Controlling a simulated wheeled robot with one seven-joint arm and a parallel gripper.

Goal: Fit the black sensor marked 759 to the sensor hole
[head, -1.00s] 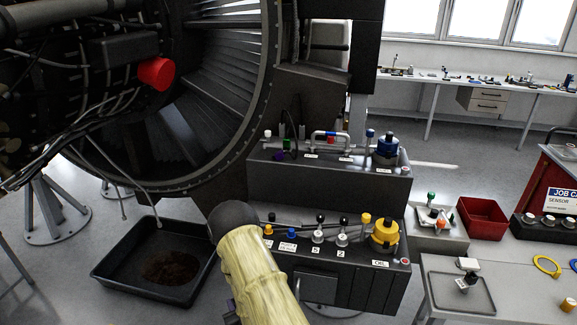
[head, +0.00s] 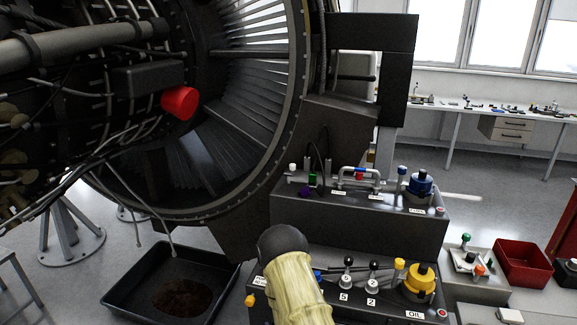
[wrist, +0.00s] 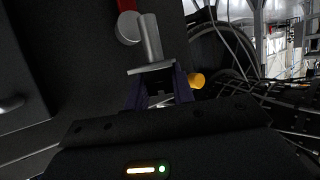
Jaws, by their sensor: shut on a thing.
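In the wrist view my gripper (wrist: 162,88) is shut on a sensor (wrist: 151,40). Its metal barrel and flat flange stick out past the fingertips, and a dark body sits between the fingers. No number can be read on it. In the head view my yellow-sleeved arm reaches down in front of the lower panel, and my gripper is hidden. I cannot pick out the sensor hole in either view.
The engine with a red cap (head: 179,104) fills the left. Two dark panel steps (head: 361,219) carry levers, a yellow oil cap (head: 420,283) and a blue cap (head: 419,183). A black drip tray (head: 121,298) lies on the floor. A red bin (head: 524,264) stands right.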

